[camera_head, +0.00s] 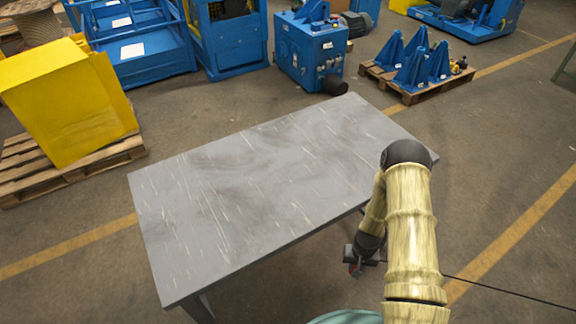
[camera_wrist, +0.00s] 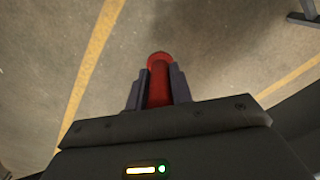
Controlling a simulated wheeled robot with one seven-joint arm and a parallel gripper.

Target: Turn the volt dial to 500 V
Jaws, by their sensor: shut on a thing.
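No volt dial or meter shows in either view. My gripper (camera_wrist: 160,88) is shut on a red rounded rod (camera_wrist: 159,64), which sticks out past the two dark fingers in the wrist view. In the head view my gripper (camera_head: 357,264) hangs low beside the near right edge of the grey table, partly behind my arm. A small bit of red shows at it. The fingers are too small there to make out.
The grey table (camera_head: 240,195) is bare. A yellow box (camera_head: 65,100) stands on a wooden pallet at left. Blue machines, including a blue cabinet (camera_head: 312,50), and a pallet of blue brackets (camera_head: 418,65) stand behind. Open floor (camera_head: 500,190) lies at right.

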